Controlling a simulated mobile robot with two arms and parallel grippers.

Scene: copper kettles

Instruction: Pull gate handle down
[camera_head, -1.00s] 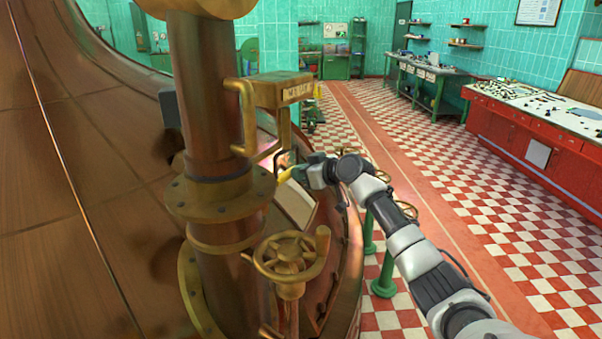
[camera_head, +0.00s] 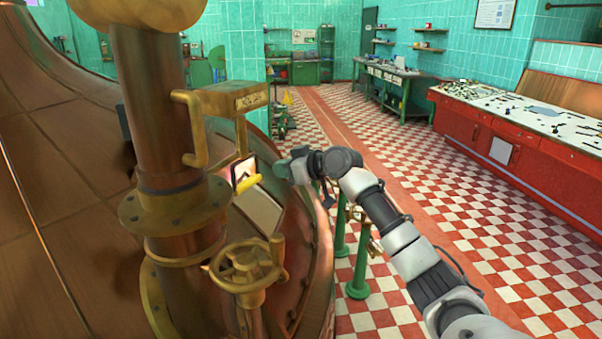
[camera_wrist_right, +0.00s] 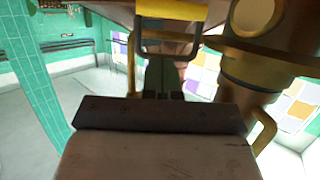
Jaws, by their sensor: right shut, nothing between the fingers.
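The gate handle (camera_head: 247,184) is a yellow grip on a dark frame, below the brass box beside the thick copper pipe. In the right wrist view its yellow bar (camera_wrist_right: 172,10) crosses the top, with the dark frame hanging from it. My right gripper (camera_head: 281,168) is just right of the handle in the head view, with a small gap between them. Its dark fingers (camera_wrist_right: 163,78) are together and empty in the wrist view, below the yellow bar in the picture. My left gripper is not in view.
The copper pipe (camera_head: 162,110) and brass box (camera_head: 232,98) stand close to the handle. A brass handwheel (camera_head: 246,267) sits below. Green posts (camera_head: 358,262) stand behind my right arm. Open checkered floor (camera_head: 450,215) leads to a red console (camera_head: 520,135).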

